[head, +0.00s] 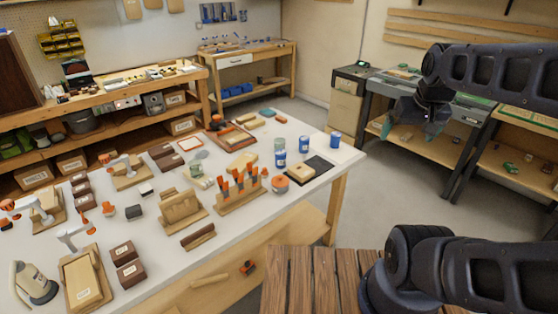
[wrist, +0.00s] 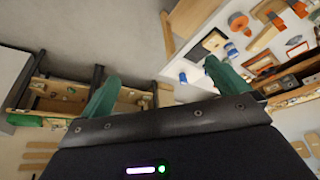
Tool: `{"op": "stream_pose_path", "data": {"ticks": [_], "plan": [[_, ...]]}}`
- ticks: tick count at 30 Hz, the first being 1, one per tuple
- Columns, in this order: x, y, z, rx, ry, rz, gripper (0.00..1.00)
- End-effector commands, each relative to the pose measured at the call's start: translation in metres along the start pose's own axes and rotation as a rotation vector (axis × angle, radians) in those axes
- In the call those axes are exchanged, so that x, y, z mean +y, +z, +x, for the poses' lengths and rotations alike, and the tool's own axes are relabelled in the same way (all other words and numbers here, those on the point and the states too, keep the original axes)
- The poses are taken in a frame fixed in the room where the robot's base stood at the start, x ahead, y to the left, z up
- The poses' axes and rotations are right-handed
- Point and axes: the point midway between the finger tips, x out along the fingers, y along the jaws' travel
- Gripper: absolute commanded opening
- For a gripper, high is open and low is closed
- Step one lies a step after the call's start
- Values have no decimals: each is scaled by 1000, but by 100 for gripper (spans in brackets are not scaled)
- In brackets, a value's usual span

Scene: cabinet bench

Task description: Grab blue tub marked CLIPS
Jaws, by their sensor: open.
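Three small blue tubs stand on the white bench (head: 230,230) near its far right corner in the head view: a left one (head: 280,158), a middle one (head: 304,145) and a right one (head: 335,141). Each has a pale label, too small to read, so I cannot tell which says CLIPS. My gripper (head: 410,128) hangs in the air to the right of the bench, apart from the tubs. In the wrist view my gripper (wrist: 161,69) has its green fingers spread with nothing between them. Small blue shapes show there near the right finger.
A dark mat (head: 318,167) with a wooden block lies just in front of the tubs. An orange-topped round container (head: 301,173) and a rack of orange-handled tools (head: 241,190) stand close by. Open floor (head: 385,180) lies right of the bench.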

Motion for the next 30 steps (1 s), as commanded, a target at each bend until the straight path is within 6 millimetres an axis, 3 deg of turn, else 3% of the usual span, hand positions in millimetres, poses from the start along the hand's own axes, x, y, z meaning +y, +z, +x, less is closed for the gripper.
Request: {"op": "stream_pose_path", "data": {"ticks": [7, 10, 11, 20, 25, 30], "plan": [[0, 0, 0, 0, 0, 0, 100], [0, 0, 0, 0, 0, 0, 80], [0, 0, 0, 0, 0, 0, 79], [-1, -3, 0, -2, 0, -4, 79], [-6, -25, 4, -16, -3, -37, 79], [-19, -64, 14, -40, -8, -95, 79]]}}
